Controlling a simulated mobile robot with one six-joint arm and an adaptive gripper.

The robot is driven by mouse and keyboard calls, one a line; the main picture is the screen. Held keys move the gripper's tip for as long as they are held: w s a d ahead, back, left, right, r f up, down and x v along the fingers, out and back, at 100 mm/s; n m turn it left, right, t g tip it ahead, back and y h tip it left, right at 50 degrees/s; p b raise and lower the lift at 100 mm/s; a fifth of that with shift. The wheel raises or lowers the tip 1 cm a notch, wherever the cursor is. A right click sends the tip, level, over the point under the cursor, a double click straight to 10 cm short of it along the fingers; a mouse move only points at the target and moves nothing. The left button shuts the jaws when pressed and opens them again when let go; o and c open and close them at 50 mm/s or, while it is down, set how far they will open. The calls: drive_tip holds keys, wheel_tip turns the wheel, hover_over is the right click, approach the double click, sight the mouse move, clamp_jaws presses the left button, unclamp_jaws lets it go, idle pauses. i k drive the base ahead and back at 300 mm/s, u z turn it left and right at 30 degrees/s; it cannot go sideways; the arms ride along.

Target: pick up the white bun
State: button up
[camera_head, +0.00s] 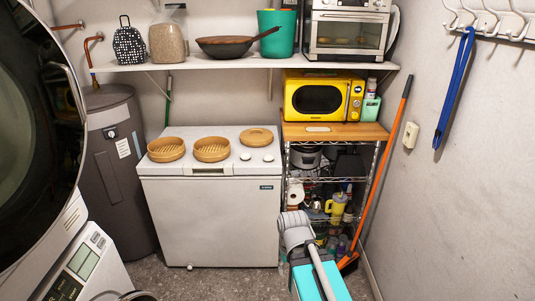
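Two small white round buns lie on the white top of the chest freezer, one on the left (245,156) and one on the right (268,158). They look alike, sit apart, and are close to the front right part of the top. Two open bamboo steamer baskets, one on the left (166,150) and one in the middle (212,149), stand to the left of the buns. Whether anything lies inside them is too small to tell. A round bamboo lid (257,137) lies behind the buns. I cannot make out my gripper in this view.
The chest freezer (213,222) stands against the back wall. A wire rack (319,205) with a yellow microwave (322,97) is on its right, beside an orange-handled broom (383,165). A shelf (235,63) hangs above. A grey water heater (119,175) is left.

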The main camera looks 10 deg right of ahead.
sight(268, 157)
drive_tip(key=u, duration=0.1)
drive_tip(key=i, duration=0.65)
drive_tip(key=z, duration=1.45)
drive_tip(key=i, duration=1.1)
drive_tip(key=u, duration=0.45)
